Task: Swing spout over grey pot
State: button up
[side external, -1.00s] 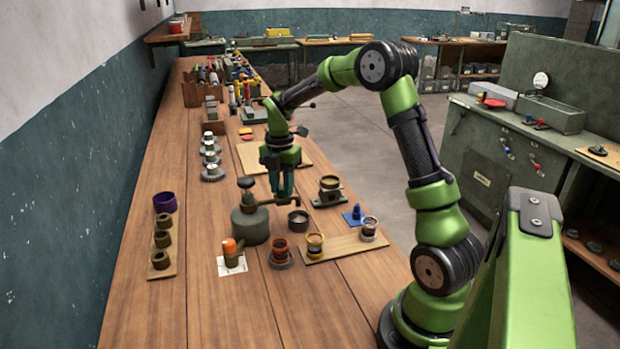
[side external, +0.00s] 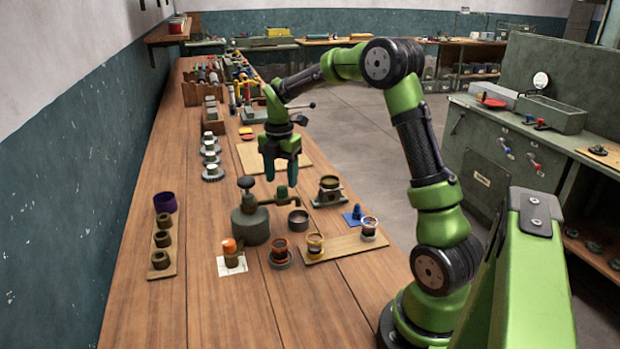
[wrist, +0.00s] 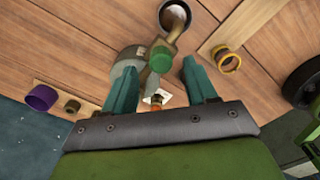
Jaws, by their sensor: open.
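The grey-green dispenser (side external: 250,224) stands on the bench, with a dark knob on top. Its spout (side external: 270,202) points right, with a green grip (side external: 282,191) standing on it. The spout's end appears to lie over the grey pot (side external: 298,222). In the wrist view the spout end also overlaps the rim of the grey pot (wrist: 165,27), which is pale inside. My gripper (side external: 281,170) is open and empty, pointing down just above the green grip, apart from it. In the wrist view the green grip (wrist: 161,57) shows between and beyond my fingertips (wrist: 157,68).
Red (side external: 280,252) and yellow (side external: 315,244) pots stand in front right of the dispenser. An orange-topped item (side external: 230,247) sits on a white card. A brass pot (side external: 329,184) on a stand is right of the spout. A purple ring (side external: 165,202) is at left.

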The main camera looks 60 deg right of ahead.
aim_at(281, 200)
notch_tip(281, 200, up, 14)
dwell(0.3)
jog(key=s+a+f+m+t+y, duration=0.1)
jog(key=s+a+f+m+t, duration=0.1)
jog(key=s+a+m, duration=0.6)
jog(key=s+a+f+m+t+y, duration=0.1)
jog(key=s+a+m+t, duration=0.4)
jog(key=s+a+m, duration=0.4)
jog(key=a+m, duration=0.4)
jog(key=m, duration=0.1)
jog(key=shift+s+a+f, duration=0.3)
jog(key=shift+a+f, duration=0.05)
